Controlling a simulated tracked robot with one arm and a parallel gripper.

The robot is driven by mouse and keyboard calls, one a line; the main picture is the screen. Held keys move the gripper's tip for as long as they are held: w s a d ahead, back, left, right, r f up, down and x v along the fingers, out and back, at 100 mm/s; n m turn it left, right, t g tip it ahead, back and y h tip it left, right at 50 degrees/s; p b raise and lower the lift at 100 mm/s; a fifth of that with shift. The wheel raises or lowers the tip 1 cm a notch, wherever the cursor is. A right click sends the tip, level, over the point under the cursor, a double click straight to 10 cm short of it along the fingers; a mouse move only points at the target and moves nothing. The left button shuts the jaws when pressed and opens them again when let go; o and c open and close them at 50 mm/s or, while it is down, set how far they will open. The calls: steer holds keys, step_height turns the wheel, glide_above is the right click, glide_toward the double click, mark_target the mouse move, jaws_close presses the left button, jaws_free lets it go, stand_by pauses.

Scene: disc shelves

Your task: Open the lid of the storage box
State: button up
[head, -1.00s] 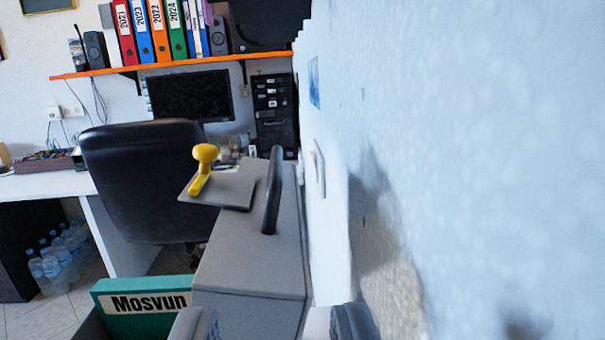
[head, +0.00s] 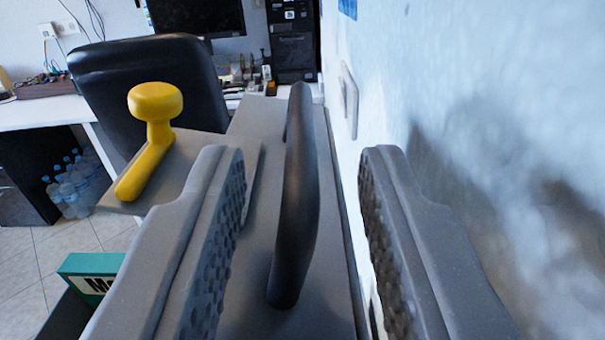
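The storage box is a grey box with a flat lid (head: 262,125) along the wall, seen in the head view. A black arched handle (head: 297,200) stands on the lid and runs away from me. My gripper (head: 300,165) is open, with one textured finger on each side of the handle. Both fingers look apart from the handle. The lid looks closed. The near end of the box is out of view.
A yellow knob lever (head: 152,135) on a grey plate sits left of the lid. A white wall (head: 440,70) is close on the right. A black chair (head: 150,80) stands behind at left. A green box (head: 88,268) is at lower left.

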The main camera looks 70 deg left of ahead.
jaws_close()
steer(key=shift+s+b, duration=0.1)
steer(key=shift+b, duration=0.35)
steer(key=shift+s+a+b, duration=0.2)
steer(key=shift+s+b, duration=0.15)
steer(key=shift+b, duration=0.5)
steer(key=shift+s+a+r+b, duration=0.15)
steer(key=shift+s+r+b, duration=0.3)
steer(key=shift+b, duration=0.45)
